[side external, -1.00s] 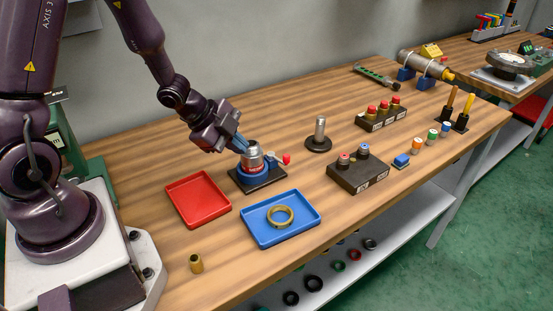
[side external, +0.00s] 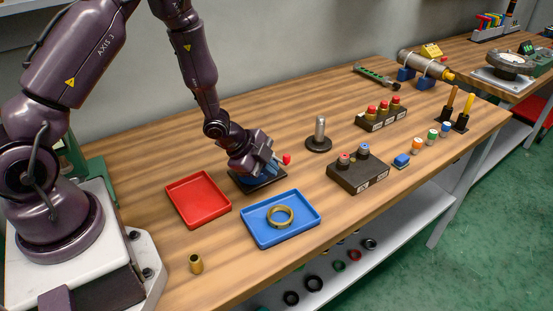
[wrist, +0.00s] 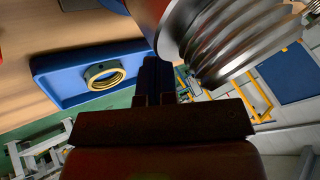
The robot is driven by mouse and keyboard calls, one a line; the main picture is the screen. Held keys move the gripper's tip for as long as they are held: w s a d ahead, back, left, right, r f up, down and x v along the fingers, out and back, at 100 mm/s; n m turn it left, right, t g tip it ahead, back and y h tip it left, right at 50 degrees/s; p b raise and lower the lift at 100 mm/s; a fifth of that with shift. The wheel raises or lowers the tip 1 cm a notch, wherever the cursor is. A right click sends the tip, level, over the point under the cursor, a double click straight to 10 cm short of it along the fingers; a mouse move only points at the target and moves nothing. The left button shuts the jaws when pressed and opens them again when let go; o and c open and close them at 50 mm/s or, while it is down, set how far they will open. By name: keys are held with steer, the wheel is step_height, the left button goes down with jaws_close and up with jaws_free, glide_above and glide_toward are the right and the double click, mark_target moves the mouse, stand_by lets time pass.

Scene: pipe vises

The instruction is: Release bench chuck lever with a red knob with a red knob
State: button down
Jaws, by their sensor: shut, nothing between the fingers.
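The bench chuck's lever shows its red knob (side external: 287,159) at the right side of the chuck in the side view. The chuck stands on a black base plate (side external: 268,184), and its body is mostly hidden behind my wrist. My gripper (side external: 268,171) is low in front of the chuck, near the lever, its fingers shut and empty. I cannot tell whether the fingers touch the lever.
A blue tray (side external: 257,231) holding a brass ring (side external: 280,216) lies in front, and a red tray (side external: 190,217) lies to the left. A metal post (side external: 319,130) on a round base and a dark button box (side external: 347,178) stand to the right. A small brass sleeve (side external: 196,263) stands at front left.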

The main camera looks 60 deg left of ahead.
steer(key=shift+w+a+r, duration=0.1)
steer(key=shift+w+a, duration=0.2)
steer(key=shift+w, duration=0.5)
steer(key=shift+w+a+r, duration=0.1)
steer(key=shift+w+a, duration=0.2)
steer(key=shift+w, duration=0.45)
steer(key=shift+w+d+n+y, duration=0.1)
steer(key=shift+w+n+y, duration=0.25)
steer(key=shift+n+y, duration=0.25)
steer(key=shift+w+d+n+y, duration=0.2)
steer(key=shift+w+n+y, duration=0.4)
steer(key=shift+n, duration=0.6)
steer(key=n, duration=0.1)
steer(key=w+n+y, duration=0.1)
steer(key=shift+w+n+y, duration=0.25)
steer(key=shift+n+y, duration=0.05)
steer(key=w+n+y, duration=0.1)
steer(key=n, duration=0.1)
steer(key=w+a+n+y, duration=0.1)
steer(key=n, duration=0.1)
steer(key=shift+w+n+g+y, duration=0.2)
steer(key=shift+n+g+y, duration=0.1)
steer(key=shift+g+y, duration=0.1)
steer(key=n, duration=0.1)
steer(key=w+a+n+g+y, duration=0.1)
steer(key=n, duration=0.1)
steer(key=a+n+g+y, duration=0.1)
steer(key=shift+w, duration=0.3)
steer(key=shift+w+a, duration=0.15)
steer(key=shift+a, duration=0.05)
